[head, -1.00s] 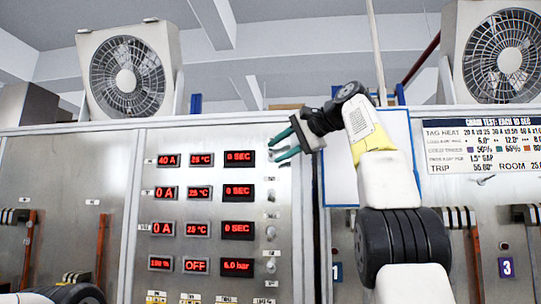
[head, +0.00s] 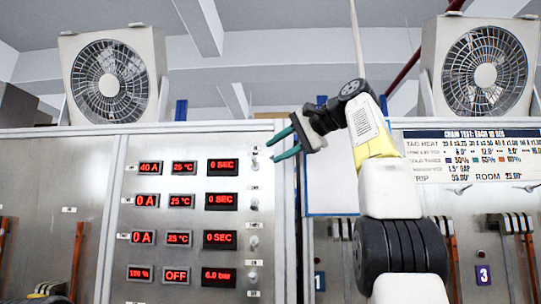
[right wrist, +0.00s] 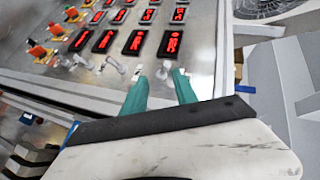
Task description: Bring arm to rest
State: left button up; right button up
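My right gripper (head: 273,150) is raised in front of the panel's upper right edge, its two teal fingers pointing left. The fingers are apart with nothing between them. In the right wrist view the open fingers (right wrist: 160,84) point toward the panel's row of small switches; I cannot tell how close they are. My right arm (head: 378,180) stands upright at right of centre. The control panel (head: 200,150) has rows of red displays, reading 40 A, 0 A, 25 °C, OFF and 6.0 bar among others. My left gripper is not in view; only a dark bit of my left arm shows at the bottom left.
Small toggle switches (head: 253,242) run down the panel's right side. A label board (head: 470,155) hangs at right, with breaker handles (head: 510,224) below it. Fans (head: 112,82) stand on top of the cabinets.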

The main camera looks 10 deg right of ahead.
jog(key=s+d+f+h, duration=0.25)
jog(key=d+f, duration=0.35)
jog(key=f, duration=0.5)
jog(key=s+a+f+n+g+h, duration=0.1)
jog(key=s+f+n, duration=0.1)
jog(key=s+f, duration=0.5)
jog(key=s+a+f+n+g+h, duration=0.1)
jog(key=s+f, duration=0.7)
jog(key=f, duration=1.1)
jog(key=s+a+f+n+g+h, duration=0.2)
jog(key=s+f, duration=0.5)
jog(key=f, duration=0.6)
jog(key=shift+s+f+n+g+h, duration=0.15)
jog(key=shift+s+n+g+h, duration=0.25)
jog(key=shift+n, duration=0.8)
